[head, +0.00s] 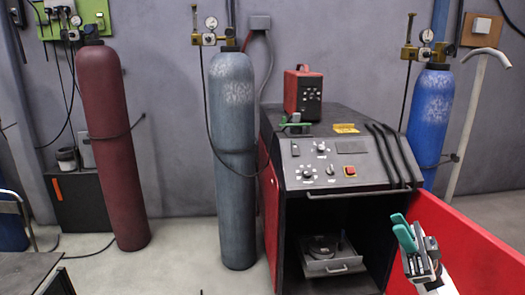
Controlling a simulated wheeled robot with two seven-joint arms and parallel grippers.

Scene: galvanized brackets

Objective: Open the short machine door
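The short machine is a dark cabinet with a sloped control panel (325,165) and an open front. Its red door (462,240) stands swung wide open to the right, showing the dark inside. My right gripper (400,226), with teal fingers, is in front of the door's inner face, near its hinge side and the cabinet's right edge. Nothing shows between its fingers. The fingers overlap in this view, so their gap is unclear. I cannot tell whether it touches the door. My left gripper is not in view.
A grey drawer or tray (331,262) sits inside the cabinet. A red box unit (303,93) stands on top. Gas cylinders stand nearby: maroon (112,150), grey (233,160) and blue (430,115). Floor (185,255) is clear between the maroon and grey ones.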

